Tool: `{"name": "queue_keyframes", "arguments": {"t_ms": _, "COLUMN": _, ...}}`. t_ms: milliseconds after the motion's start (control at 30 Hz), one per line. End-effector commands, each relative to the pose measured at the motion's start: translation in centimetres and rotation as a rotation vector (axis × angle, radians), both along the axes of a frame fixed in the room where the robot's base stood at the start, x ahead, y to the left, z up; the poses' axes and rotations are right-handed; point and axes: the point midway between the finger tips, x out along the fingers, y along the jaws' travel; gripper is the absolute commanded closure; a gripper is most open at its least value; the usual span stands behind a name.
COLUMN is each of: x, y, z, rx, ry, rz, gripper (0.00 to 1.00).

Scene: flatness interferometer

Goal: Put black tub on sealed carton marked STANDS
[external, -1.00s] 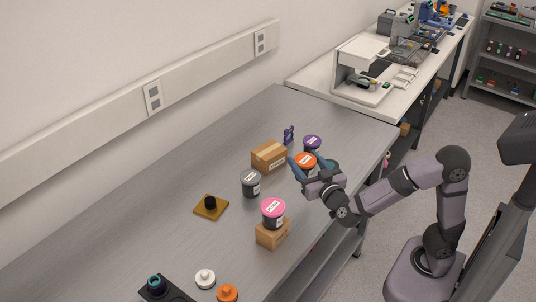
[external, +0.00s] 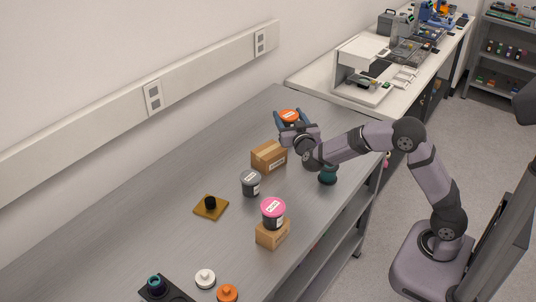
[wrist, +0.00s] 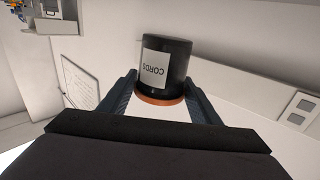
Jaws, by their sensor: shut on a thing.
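My gripper (external: 290,125) is shut on the black tub with an orange lid (external: 289,115) and holds it up above the far part of the bench. The tub's body and its CORDS label show in the wrist view (wrist: 166,62), lid end toward me. A sealed brown carton (external: 265,158) sits on the bench just below and nearer than my gripper, its top bare; its label is too small to read. Another brown carton (external: 271,236) has a pink-lidded dark tub (external: 273,213) on top.
A grey-lidded tub (external: 251,184) stands near the bare carton. A teal object (external: 328,176) is under my forearm. A mustard pad (external: 210,207) with a black knob lies left. White (external: 205,278) and orange (external: 227,293) round pieces sit at the front. The left bench is clear.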

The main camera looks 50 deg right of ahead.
Motion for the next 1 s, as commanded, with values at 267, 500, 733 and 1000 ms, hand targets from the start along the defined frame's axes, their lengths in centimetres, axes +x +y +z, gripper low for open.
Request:
{"name": "queue_keyframes", "arguments": {"t_ms": 267, "x": 4.6, "y": 4.0, "z": 4.0, "rx": -0.001, "ry": 0.0, "rz": 0.171, "gripper": 0.66}}
{"name": "queue_keyframes", "arguments": {"t_ms": 500, "x": 5.0, "y": 4.9, "z": 3.0, "rx": 0.0, "ry": 0.0, "rz": 0.21, "gripper": 0.66}}
{"name": "queue_keyframes", "arguments": {"t_ms": 733, "x": 5.0, "y": 4.9, "z": 1.0, "rx": -0.001, "ry": 0.005, "rz": 0.209, "gripper": 0.66}}
{"name": "queue_keyframes", "arguments": {"t_ms": 1000, "x": 5.0, "y": 4.8, "z": -2.7, "rx": -0.001, "ry": 0.002, "rz": 0.209, "gripper": 0.66}}
